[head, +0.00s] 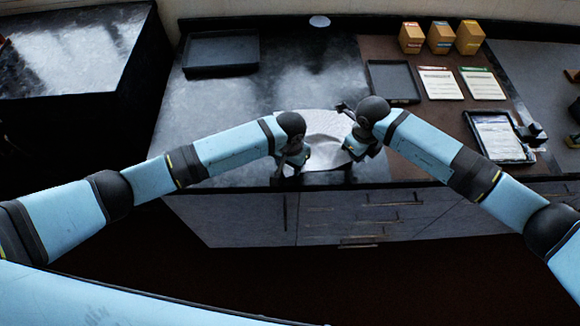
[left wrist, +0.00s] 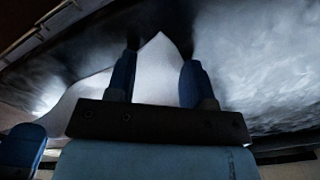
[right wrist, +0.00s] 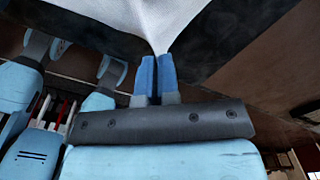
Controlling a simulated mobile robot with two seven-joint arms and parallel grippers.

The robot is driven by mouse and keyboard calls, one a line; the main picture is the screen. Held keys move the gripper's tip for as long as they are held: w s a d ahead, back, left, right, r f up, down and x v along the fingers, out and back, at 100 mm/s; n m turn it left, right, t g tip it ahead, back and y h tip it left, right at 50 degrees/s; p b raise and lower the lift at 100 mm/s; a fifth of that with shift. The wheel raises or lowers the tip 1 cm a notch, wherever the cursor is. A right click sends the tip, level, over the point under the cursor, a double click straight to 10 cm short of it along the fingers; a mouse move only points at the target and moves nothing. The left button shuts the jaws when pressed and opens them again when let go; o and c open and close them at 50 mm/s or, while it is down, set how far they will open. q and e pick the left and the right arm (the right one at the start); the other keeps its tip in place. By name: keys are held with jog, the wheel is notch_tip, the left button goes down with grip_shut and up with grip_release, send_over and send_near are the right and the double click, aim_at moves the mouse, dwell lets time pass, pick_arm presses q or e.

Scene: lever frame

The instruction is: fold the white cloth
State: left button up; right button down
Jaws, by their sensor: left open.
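The white cloth (head: 322,124) lies on the dark counter near its front edge, between my two grippers, partly covered by them in the head view. My left gripper (head: 290,172) is at the cloth's front left. In the left wrist view its fingers (left wrist: 160,75) are apart, and a pointed corner of the cloth (left wrist: 155,62) shows between them. My right gripper (head: 351,170) is at the front right. In the right wrist view its fingers (right wrist: 157,62) are together, with the cloth (right wrist: 150,18) narrowing to a gathered point at their tips.
A black tray (head: 221,53) stands at the back left of the counter, and a smaller dark tray (head: 393,82) to the right. Three boxes (head: 440,37), cards (head: 440,84) and a tablet-like frame (head: 498,137) lie on the right. The counter left of the cloth is clear.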

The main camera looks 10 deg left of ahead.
pick_arm(q)
jog(key=shift+f, duration=0.15)
dwell(0.3)
grip_shut()
jog(key=shift+r, duration=2.5)
